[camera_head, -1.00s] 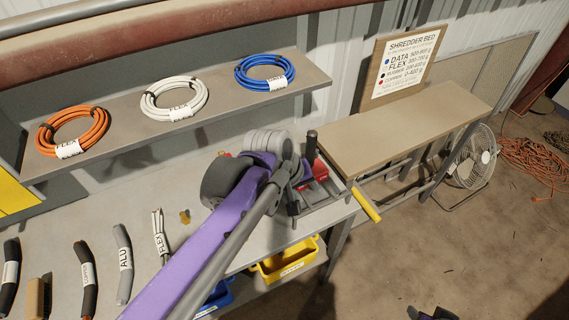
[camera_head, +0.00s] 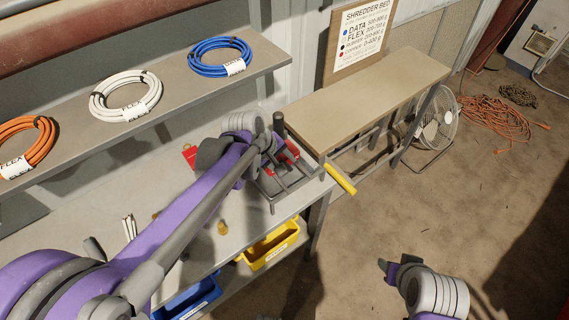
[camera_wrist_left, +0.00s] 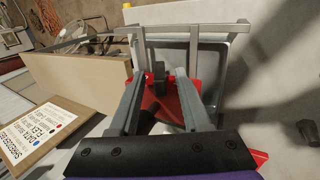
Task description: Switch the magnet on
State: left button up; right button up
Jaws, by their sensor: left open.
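My left gripper (camera_head: 277,158) is at the grey metal frame (camera_head: 318,172) on the far right end of the bench. In the left wrist view its two fingers (camera_wrist_left: 160,78) are apart, pointing at a red part (camera_wrist_left: 158,104) with a dark upright knob or lever (camera_wrist_left: 158,72) between the fingertips. I cannot tell whether they touch it. Some red (camera_head: 291,150) shows beside the gripper in the head view; the rest is hidden by my arm. I cannot make out which part is the magnet's switch. My right gripper (camera_head: 388,268) is over the floor at lower right, its opening unclear.
A yellow handle (camera_head: 340,179) sticks out at the frame's front. The shredder bed board (camera_head: 365,100) and its sign (camera_head: 362,38) stand just beyond. Yellow (camera_head: 270,246) and blue (camera_head: 190,300) bins hang below the bench edge. Cable coils (camera_head: 220,57) lie on the shelf.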

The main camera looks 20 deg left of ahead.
pick_arm(q)
jog(key=shift+w+d+f, duration=0.1)
jog(key=shift+w+f, duration=0.05)
jog(key=shift+f, duration=0.2)
grip_shut()
jog(key=shift+f+t+h+b, duration=0.25)
jog(key=shift+t+h+b, duration=0.05)
jog(key=shift+t+b, duration=0.1)
jog(key=shift+s+a+t+h+b, duration=0.2)
jog(key=shift+s+t+h+b, duration=0.2)
jog(key=shift+t+h, duration=0.3)
jog(key=shift+w, duration=0.1)
grip_release()
